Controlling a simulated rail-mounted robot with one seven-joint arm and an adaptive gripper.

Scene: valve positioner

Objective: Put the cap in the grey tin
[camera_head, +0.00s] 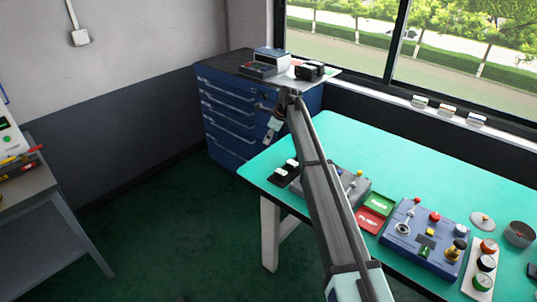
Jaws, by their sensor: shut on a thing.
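A round, open grey tin (519,235) stands near the right end of the green bench. A pale round lid with a red knob (482,221) lies on the bench just left of it. I cannot make out the cap for certain. My gripper (268,136) is at the far end of my arm, beyond the bench's left end and in front of the blue drawer cabinet. It is far from the tin. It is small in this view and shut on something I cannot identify.
The green bench (370,150) holds a blue control panel (425,238), red and green trays (374,214), and a button strip (484,268). The blue drawer cabinet (225,118) carries boxes. My arm crosses above the bench's left part. The bench's back middle is clear.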

